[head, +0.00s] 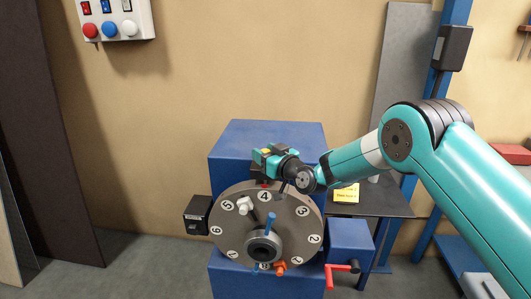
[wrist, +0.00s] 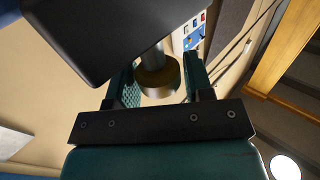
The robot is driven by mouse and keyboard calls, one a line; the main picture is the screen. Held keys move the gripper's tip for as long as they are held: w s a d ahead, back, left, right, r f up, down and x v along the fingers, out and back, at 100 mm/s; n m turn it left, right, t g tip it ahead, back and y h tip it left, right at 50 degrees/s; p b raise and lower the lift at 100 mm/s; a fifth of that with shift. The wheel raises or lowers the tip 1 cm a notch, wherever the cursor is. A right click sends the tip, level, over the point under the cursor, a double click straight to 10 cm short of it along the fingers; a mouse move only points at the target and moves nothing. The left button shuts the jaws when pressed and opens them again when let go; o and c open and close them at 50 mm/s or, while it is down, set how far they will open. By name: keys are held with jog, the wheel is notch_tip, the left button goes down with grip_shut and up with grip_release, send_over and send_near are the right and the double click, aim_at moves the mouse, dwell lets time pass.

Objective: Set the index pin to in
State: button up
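My gripper (wrist: 163,88) has one teal finger on each side of the knob. Whether the pads touch it is not clear. In the head view my gripper (head: 268,156) is at the top of the machine, just above the rim of a round grey dial (head: 230,230) with numbers on it. The 4 is at the top of the dial. The pin is mostly hidden there by the gripper.
The dial is on a blue machine housing (head: 240,140). It carries a white peg (head: 245,205), a blue peg (head: 270,220) and a central hub (head: 262,247). A red crank (head: 343,268) is at lower right. A button panel (head: 115,18) hangs on the wall.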

jog(key=shift+o, duration=1)
jog(key=b+v, duration=1)
jog(key=v, duration=0.7)
jog(key=shift+s+d, duration=0.15)
jog(key=shift+d, duration=0.05)
jog(key=shift+r, duration=0.15)
jog(key=s+a+r+n+g, duration=0.25)
jog(key=s+g, duration=0.25)
jog(key=s, duration=0.3)
jog(key=s+d+f+m+g+h, duration=0.1)
jog(key=s+d+g+h, duration=0.3)
jog(key=s, duration=0.8)
jog(key=s+d+f+m+g+h, duration=0.1)
jog(key=s+d+m+g+h, duration=0.2)
jog(key=s+d, duration=0.4)
jog(key=s+g+h, duration=0.1)
jog(key=s, duration=0.5)
